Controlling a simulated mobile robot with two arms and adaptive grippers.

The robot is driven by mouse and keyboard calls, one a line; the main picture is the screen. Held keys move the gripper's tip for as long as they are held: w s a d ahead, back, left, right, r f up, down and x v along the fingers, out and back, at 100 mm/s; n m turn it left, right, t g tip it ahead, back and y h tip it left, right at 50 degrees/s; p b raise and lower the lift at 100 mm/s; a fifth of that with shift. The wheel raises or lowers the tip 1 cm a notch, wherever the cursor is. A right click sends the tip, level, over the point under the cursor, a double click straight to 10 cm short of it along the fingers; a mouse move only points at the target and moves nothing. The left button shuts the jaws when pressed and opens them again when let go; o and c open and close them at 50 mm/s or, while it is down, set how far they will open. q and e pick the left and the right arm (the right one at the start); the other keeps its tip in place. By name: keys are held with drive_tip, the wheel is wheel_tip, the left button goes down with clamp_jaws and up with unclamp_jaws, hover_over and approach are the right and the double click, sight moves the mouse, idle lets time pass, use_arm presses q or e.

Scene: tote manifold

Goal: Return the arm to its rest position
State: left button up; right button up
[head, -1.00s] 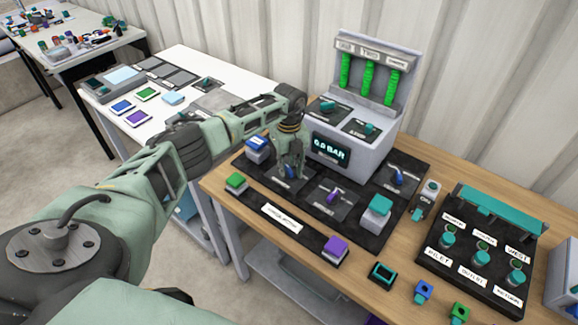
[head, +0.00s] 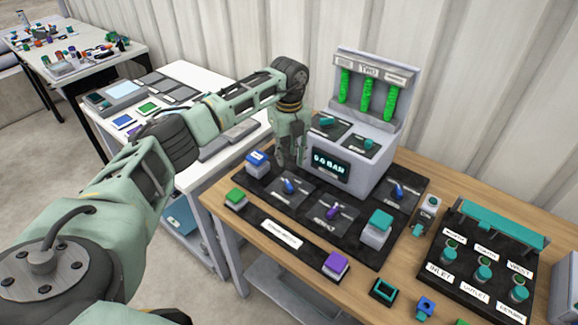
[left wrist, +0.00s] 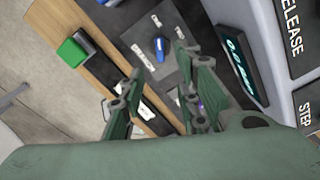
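My left arm (head: 240,100) reaches in from the left over the wooden bench. Its gripper (head: 290,160) points down in front of the grey gauge unit (head: 385,128), above the black panel. In the left wrist view the two fingers (left wrist: 160,90) stand apart with nothing held between them. A blue knob (head: 289,186) sits on its dark plate below and clear of the fingers; it also shows in the left wrist view (left wrist: 160,47). My right gripper is not in view.
Close to the gripper are a blue-topped block (head: 257,162) and the display reading 0.0 BAR (head: 331,168). A green block (head: 236,199), a purple knob (head: 333,210) and a teal block (head: 378,228) stand on the panel. A white table (head: 185,72) lies behind the arm.

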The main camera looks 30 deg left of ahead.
use_arm(q)
drive_tip(key=shift+r, duration=0.45)
